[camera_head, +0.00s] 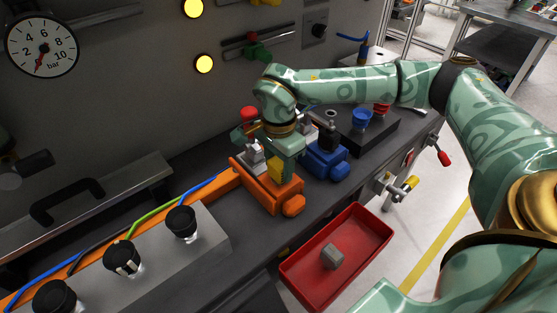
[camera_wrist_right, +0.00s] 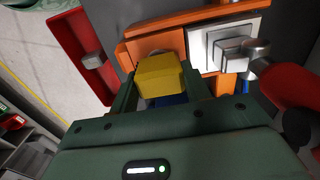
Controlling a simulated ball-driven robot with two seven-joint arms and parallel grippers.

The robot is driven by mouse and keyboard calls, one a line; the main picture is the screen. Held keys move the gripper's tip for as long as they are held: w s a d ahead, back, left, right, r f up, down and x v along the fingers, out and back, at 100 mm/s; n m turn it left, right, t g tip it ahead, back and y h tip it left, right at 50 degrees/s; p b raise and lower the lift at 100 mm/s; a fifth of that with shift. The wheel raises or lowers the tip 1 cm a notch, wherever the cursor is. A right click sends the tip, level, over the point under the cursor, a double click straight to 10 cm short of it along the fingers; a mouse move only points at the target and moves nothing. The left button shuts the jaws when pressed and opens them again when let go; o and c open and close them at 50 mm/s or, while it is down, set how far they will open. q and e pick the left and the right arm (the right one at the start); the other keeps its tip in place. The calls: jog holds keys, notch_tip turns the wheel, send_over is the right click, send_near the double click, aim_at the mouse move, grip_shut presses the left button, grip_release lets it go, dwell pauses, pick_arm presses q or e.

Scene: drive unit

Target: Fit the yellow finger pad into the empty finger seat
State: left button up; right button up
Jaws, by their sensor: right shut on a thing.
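The yellow finger pad (camera_wrist_right: 160,76) is between the fingers of my right gripper (camera_wrist_right: 163,92), which is shut on it. In the head view the pad (camera_head: 275,171) shows just below the green right gripper (camera_head: 281,160), over the orange unit (camera_head: 265,196). The wrist view shows the orange unit (camera_wrist_right: 145,46) just beyond the pad, with a metal jaw block (camera_wrist_right: 228,50) on a pale plate beside it. I cannot tell whether the pad touches the unit. The empty finger seat cannot be made out clearly. My left gripper is out of view.
A blue unit (camera_head: 324,160) stands close right of the orange one. A red-knobbed lever (camera_head: 249,115) rises behind the gripper. A red tray (camera_head: 290,270) holding a grey block (camera_head: 332,257) is below the bench front. A grey box with black knobs (camera_head: 215,243) is at left.

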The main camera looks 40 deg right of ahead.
dwell(0.4)
jog(key=o, duration=1.2)
jog(key=shift+c, duration=0.2)
